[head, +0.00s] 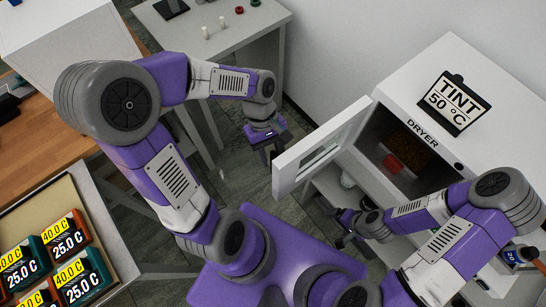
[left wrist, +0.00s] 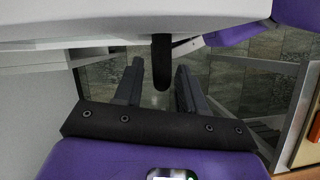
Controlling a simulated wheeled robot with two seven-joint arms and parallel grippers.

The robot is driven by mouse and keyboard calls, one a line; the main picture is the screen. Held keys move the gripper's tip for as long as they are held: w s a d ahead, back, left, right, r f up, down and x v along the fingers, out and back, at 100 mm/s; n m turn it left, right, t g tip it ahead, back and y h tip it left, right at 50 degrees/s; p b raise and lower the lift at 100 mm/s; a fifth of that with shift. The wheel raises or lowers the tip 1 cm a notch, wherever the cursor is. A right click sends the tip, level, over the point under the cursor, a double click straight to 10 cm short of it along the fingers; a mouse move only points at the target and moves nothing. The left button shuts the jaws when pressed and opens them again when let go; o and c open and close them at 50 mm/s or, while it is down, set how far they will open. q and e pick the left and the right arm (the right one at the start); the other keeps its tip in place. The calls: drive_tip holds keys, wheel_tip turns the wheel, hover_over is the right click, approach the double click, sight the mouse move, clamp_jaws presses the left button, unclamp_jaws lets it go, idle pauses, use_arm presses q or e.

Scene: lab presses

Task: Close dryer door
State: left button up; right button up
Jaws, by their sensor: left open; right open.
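The white dryer (head: 420,135) stands at the right with its door (head: 322,148) swung open toward the left. The door has a white frame and a window. Inside the dark chamber lies a red item (head: 393,163). My left gripper (head: 270,154) is open and just left of the door's outer edge. In the left wrist view its two fingers (left wrist: 159,72) are apart, and a dark rounded bar (left wrist: 161,62), apparently the door handle, shows between them below a white panel. Whether they touch it I cannot tell. My right gripper (head: 338,226) is open and low, below the dryer opening.
A grey table (head: 180,36) with small items is at the back. A tray (head: 78,195) with several coloured labelled boxes is at the left. Tiled floor (head: 235,185) shows between.

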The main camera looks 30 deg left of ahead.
use_arm(q)
drive_tip(key=shift+x, duration=0.9)
clamp_jaws()
